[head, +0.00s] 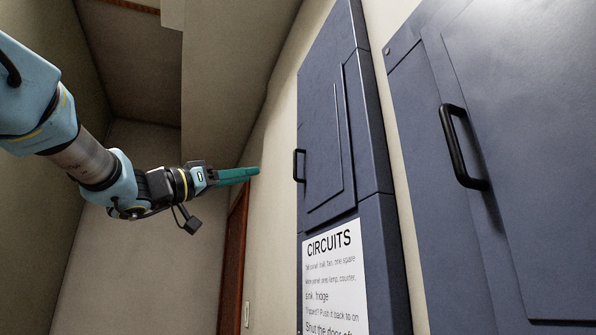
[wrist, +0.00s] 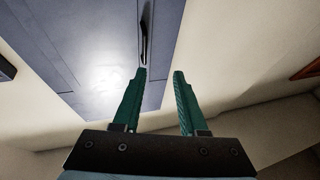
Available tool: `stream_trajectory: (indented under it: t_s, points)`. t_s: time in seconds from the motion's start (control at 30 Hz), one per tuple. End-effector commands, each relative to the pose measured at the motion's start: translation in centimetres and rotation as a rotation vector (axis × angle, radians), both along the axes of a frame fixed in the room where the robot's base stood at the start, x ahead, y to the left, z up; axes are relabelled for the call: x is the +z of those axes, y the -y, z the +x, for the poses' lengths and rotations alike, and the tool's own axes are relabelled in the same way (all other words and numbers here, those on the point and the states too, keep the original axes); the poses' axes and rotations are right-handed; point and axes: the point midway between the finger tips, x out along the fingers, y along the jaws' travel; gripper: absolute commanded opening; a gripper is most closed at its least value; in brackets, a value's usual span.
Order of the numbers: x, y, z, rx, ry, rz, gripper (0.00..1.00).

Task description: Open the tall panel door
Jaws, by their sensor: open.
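A tall blue-grey panel door (head: 323,120) is on the wall in the middle of the head view and looks shut. It has a small black bar handle (head: 299,165) near its left edge. My gripper (head: 258,172), with teal fingers, is open and empty, to the left of this handle in the head view. In the wrist view the door (wrist: 75,45) fills the upper left. Its handle (wrist: 146,30) is just beyond the tip of the left finger of my gripper (wrist: 160,72). I cannot tell whether finger and handle touch.
A white CIRCUITS notice (head: 335,280) is on the blue surface below the door. A larger blue door (head: 530,150) with a black handle (head: 462,148) is close on the right. A brown wooden door frame (head: 234,260) is at lower centre-left. Bare wall (head: 268,210) lies left of the panel.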

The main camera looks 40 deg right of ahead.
Motion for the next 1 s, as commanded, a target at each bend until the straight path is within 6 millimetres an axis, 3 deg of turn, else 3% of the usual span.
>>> stream_trajectory:
  t_s: [0.03, 0.13, 0.27, 0.7, 1.0]
  points:
    - [0.6, 0.1, -1.2, -0.041, 0.013, -0.001, 0.42]
    - [1.2, 0.5, -2.4, -0.080, 0.023, 0.003, 0.42]
    - [1.9, 1.8, -2.6, -0.082, 0.023, 0.004, 0.42]
    - [4.8, 8.6, -3.8, -0.078, 0.021, 0.004, 0.42]
    - [5.1, 10.0, -3.9, -0.075, 0.021, 0.003, 0.42]
